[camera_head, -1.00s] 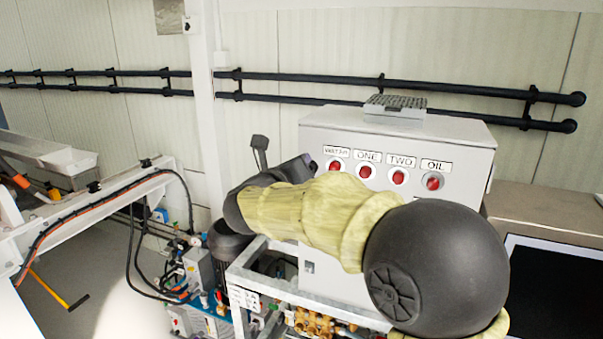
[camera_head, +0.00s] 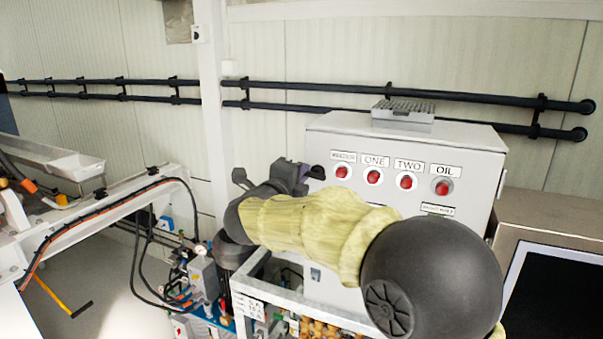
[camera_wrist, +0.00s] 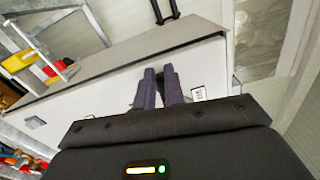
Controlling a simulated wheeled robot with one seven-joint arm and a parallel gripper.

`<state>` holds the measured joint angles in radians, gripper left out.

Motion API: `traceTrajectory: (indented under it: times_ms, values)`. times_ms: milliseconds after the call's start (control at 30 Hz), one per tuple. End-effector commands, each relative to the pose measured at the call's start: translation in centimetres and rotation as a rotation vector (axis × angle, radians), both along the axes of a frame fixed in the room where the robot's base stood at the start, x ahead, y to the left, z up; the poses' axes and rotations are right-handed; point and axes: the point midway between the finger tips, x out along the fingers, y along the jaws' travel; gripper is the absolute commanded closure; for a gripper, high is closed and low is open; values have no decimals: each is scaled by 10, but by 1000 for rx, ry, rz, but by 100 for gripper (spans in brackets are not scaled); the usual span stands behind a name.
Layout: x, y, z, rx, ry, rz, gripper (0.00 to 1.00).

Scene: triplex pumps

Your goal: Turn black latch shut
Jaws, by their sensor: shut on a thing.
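My gripper (camera_head: 302,173) is at the left edge of the grey control cabinet (camera_head: 330,140), left of the red buttons. In the wrist view, its two purple fingers (camera_wrist: 161,86) are close together against the pale cabinet face (camera_wrist: 85,103). They are shut on the black latch, most of which they hide. A small black piece (camera_head: 317,172) shows right at the fingertips in the head view, probably part of the latch. The latch's exact angle cannot be told.
Red buttons (camera_head: 373,177) with labels line the cabinet front. A grey ribbed box (camera_head: 403,116) sits on top. A metal frame (camera_head: 275,296) with brass fittings stands below. A grey cabinet with a dark panel (camera_head: 560,300) stands to the right. Black pipes (camera_head: 330,90) run along the wall.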

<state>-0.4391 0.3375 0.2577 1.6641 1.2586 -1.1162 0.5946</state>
Motion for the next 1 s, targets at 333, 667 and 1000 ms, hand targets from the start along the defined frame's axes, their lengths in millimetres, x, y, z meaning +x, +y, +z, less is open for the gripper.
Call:
traceTrajectory:
  times_ms: [333,667,1000]
  values:
    - [0,2,-3,-122,44,4,100]
    - [0,1,-4,-133,49,3,100]
    - [0,1,-4,-132,49,2,67]
